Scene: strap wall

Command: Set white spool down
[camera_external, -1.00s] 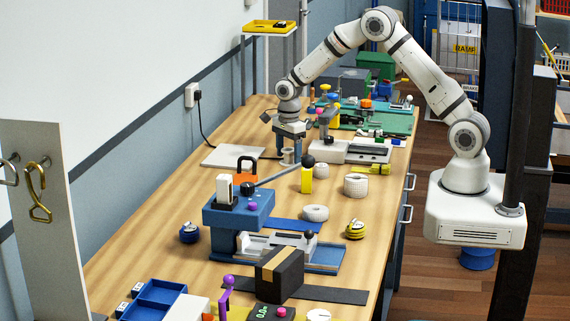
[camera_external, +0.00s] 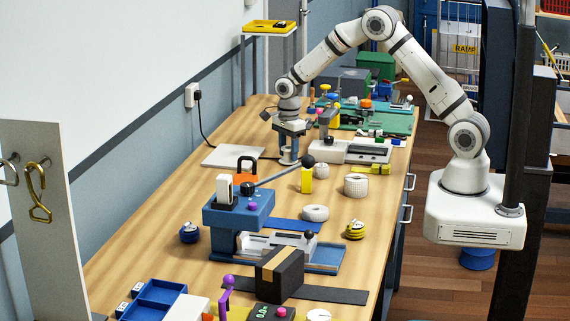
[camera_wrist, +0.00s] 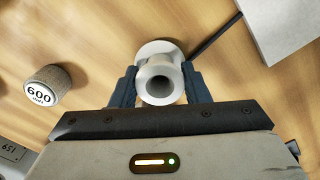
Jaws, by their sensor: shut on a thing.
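The white spool (camera_wrist: 160,84) stands between the two dark blue fingers of my gripper (camera_wrist: 161,88) in the wrist view. Its hollow top end faces the camera, and its wide lower flange shows beyond. In the external view the spool (camera_external: 289,161) shows small and pale below my gripper (camera_external: 290,149), at the wooden bench top beside a flat white plate. My gripper is shut on the spool, which looks upright. The flange is close to the wood; I cannot tell for sure whether it touches.
The flat white plate (camera_external: 232,156) lies to the left. A grey round canister (camera_wrist: 48,84) marked 600 stands left in the wrist view. An orange padlock-shaped block (camera_external: 246,167), a yellow cylinder (camera_external: 307,181) and a blue lever press (camera_external: 238,211) stand nearer the camera.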

